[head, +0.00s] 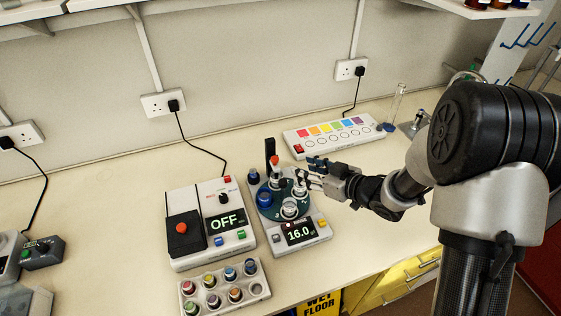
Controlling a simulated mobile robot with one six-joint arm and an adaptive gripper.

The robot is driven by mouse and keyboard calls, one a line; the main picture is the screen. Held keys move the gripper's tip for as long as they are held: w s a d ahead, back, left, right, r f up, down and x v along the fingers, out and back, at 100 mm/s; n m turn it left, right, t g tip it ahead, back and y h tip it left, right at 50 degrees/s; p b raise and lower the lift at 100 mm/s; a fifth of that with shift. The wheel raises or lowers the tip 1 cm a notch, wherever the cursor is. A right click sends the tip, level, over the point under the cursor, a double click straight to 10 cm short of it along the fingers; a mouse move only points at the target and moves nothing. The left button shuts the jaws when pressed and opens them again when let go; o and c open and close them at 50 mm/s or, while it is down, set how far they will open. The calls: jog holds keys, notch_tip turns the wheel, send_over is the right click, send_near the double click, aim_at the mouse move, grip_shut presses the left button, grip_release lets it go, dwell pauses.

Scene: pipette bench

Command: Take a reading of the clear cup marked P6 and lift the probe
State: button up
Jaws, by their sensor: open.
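A meter (298,243) on the bench shows "16.0" on its display. Behind the display is a round dark teal carousel (272,213) holding several small cups. A clear cup (290,208) sits at its front; I cannot read any marking such as P6. A black post (270,150) rises at the back, with an orange-red knob (274,160) near it, possibly the probe's. My gripper (307,171) is open, reaching from the right over the carousel's right back side. Its fingers hide part of the carousel. I cannot tell whether they touch anything, or whether the probe is in a cup.
Left of the meter stands a white instrument (183,205) reading "OFF". In front is a white rack (259,290) of several coloured caps. A white panel with coloured squares (333,137) lies behind. A glass cylinder (396,103) stands at the back right.

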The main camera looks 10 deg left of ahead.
aim_at(276, 159)
jog(key=b+x, duration=0.2)
jog(key=x, duration=1)
jog(key=shift+w+a, duration=0.15)
jog(key=shift+c, duration=0.6)
grip_shut()
